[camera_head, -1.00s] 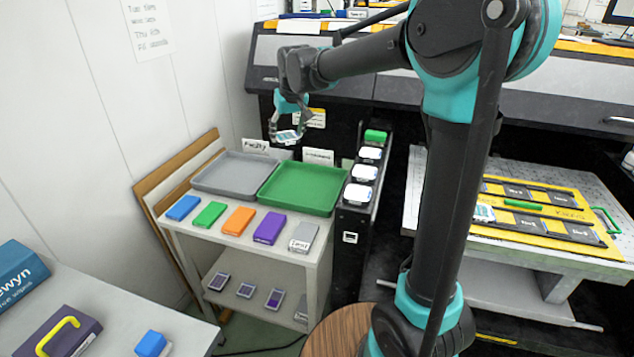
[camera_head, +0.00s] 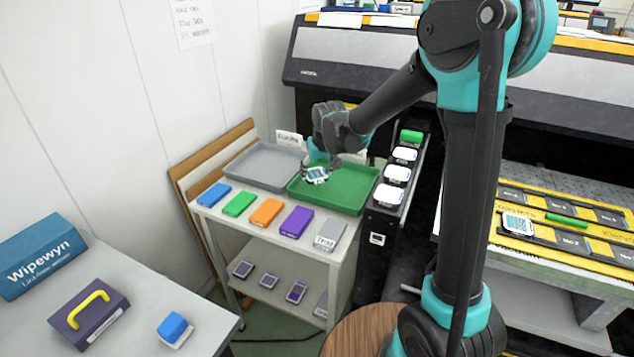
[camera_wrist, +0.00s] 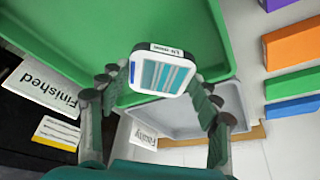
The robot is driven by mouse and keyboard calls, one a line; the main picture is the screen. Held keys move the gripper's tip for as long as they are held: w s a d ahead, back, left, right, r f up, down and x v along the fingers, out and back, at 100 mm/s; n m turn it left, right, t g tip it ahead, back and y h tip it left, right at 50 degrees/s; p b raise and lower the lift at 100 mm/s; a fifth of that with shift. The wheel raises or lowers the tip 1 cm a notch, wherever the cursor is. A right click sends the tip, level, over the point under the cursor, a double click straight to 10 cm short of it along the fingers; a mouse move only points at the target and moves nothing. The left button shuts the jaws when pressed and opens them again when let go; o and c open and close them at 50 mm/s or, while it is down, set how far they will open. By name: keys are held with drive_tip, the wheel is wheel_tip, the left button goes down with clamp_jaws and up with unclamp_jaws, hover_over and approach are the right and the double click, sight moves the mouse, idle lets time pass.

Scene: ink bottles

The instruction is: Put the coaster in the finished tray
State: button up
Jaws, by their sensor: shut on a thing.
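The coaster (camera_head: 316,175) is a white rounded square with teal stripes; in the wrist view it (camera_wrist: 162,74) shows a small label on its edge. My gripper (camera_head: 318,164) is shut on it, its fingers (camera_wrist: 155,88) at either side. The coaster shows over the left part of the green tray (camera_head: 345,196). In the wrist view the green tray (camera_wrist: 75,35) lies behind and below it, with a "Finished" sign (camera_wrist: 45,86) beside that tray. The gap between coaster and tray floor is hard to judge. The tray looks empty.
An empty grey tray (camera_head: 262,165) with a "Faulty" sign (camera_head: 289,138) adjoins the green tray on the left. Coloured blocks, such as a purple one (camera_head: 297,222), line the shelf's front. A black rack (camera_head: 377,222) with white-topped items stands close on the right.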

sight(318, 177)
drive_tip(key=shift+f, duration=2.05)
drive_tip(key=shift+f, duration=0.1)
drive_tip(key=o, duration=1.3)
drive_tip(key=shift+c, duration=0.2)
drive_tip(key=v, duration=1.2)
